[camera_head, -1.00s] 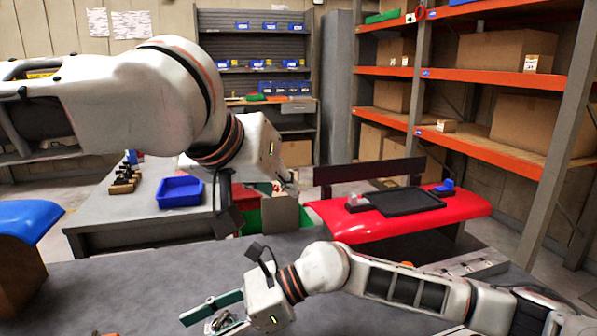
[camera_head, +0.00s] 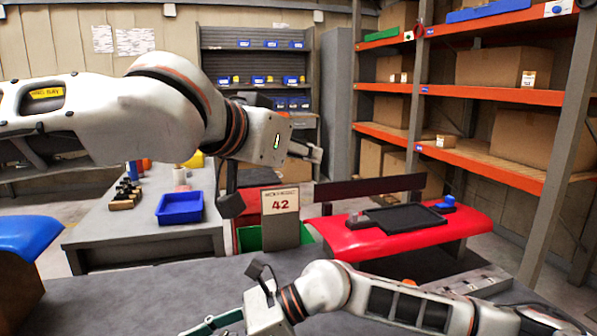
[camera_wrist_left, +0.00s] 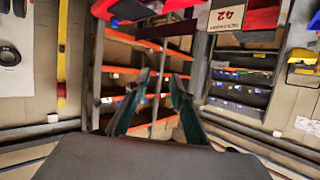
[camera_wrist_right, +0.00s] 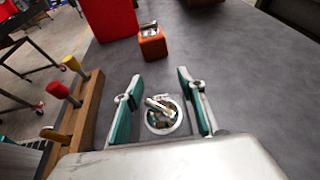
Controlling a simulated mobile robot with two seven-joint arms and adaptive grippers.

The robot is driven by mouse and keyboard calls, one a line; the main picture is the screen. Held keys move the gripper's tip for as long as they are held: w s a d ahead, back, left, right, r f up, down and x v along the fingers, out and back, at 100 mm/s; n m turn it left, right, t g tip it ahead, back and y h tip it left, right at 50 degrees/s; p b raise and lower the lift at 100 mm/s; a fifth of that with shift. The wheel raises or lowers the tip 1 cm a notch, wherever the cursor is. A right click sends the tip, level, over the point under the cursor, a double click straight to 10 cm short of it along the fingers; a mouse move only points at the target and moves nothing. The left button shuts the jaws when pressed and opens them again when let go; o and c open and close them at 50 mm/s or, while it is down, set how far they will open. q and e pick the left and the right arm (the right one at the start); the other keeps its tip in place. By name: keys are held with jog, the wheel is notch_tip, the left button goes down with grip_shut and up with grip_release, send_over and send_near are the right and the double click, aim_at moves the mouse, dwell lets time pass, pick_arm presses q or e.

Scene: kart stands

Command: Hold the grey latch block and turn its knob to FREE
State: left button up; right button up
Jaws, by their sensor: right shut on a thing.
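In the right wrist view my right gripper (camera_wrist_right: 162,112) has its green-padded fingers on either side of what I take for the grey latch block (camera_wrist_right: 163,122). It shows a round pale face with a metal bar-like knob (camera_wrist_right: 160,104) on it. The block's outline blends with the grey table, and I cannot read any marking or the knob's setting. In the head view the right fingers are cut off by the bottom edge. My left gripper (camera_wrist_left: 155,100) is open and empty, raised in the air well away from the block; it also shows in the head view (camera_head: 312,152).
An orange block (camera_wrist_right: 152,44) with a metallic top and a red box (camera_wrist_right: 108,18) stand on the grey table (camera_head: 130,300). A wooden rack with red and yellow knobs (camera_wrist_right: 85,110) is at left. Behind are a blue bin (camera_head: 180,208), a sign 42 (camera_head: 280,205) and a red bench (camera_head: 385,238).

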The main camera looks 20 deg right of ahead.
pick_arm(q)
jog(key=s+d+r+m+g+h, duration=0.35)
jog(key=d+r+m+h, duration=0.3)
jog(key=m, duration=0.65)
jog(key=s+d+f+m+g, duration=0.1)
jog(key=s+d+m+g, duration=0.1)
jog(key=s+m+g, duration=0.5)
jog(key=m+t+y, duration=0.1)
jog(key=m+y, duration=1.3)
jog(key=y, duration=0.3)
send_near(221, 335)
notch_tip(221, 335, down, 8)
jog(key=shift+f, duration=0.2)
